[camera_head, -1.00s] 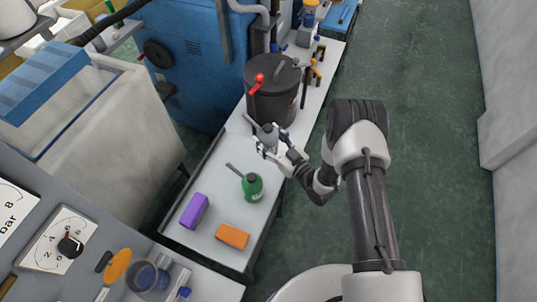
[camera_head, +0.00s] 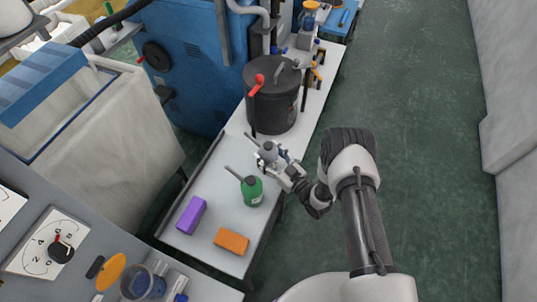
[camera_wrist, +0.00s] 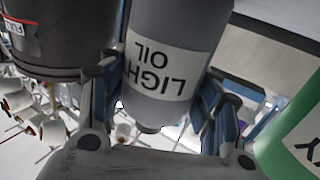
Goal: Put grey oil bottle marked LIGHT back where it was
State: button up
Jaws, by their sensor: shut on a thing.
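The grey oil bottle (camera_head: 268,151) is held in my gripper (camera_head: 274,158) over the white bench in the head view, next to the green bottle. In the wrist view the grey bottle (camera_wrist: 175,50) sits between the fingers of my gripper (camera_wrist: 160,105), and its label reads LIGHT OIL upside down. My gripper is shut on it. I cannot tell whether the bottle's base touches the bench.
The green bottle (camera_head: 252,190) stands close to the held bottle, toward the bench's near end. A purple block (camera_head: 191,215) and an orange block (camera_head: 231,240) lie there too. A dark drum (camera_head: 272,95) with a red handle stands behind. Bare bench (camera_head: 215,180) lies left of the green bottle.

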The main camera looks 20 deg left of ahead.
jog(key=o, duration=1.3)
jog(key=shift+f, duration=0.1)
jog(key=shift+r, duration=0.2)
jog(key=p+v, duration=0.2)
jog(key=v, duration=1)
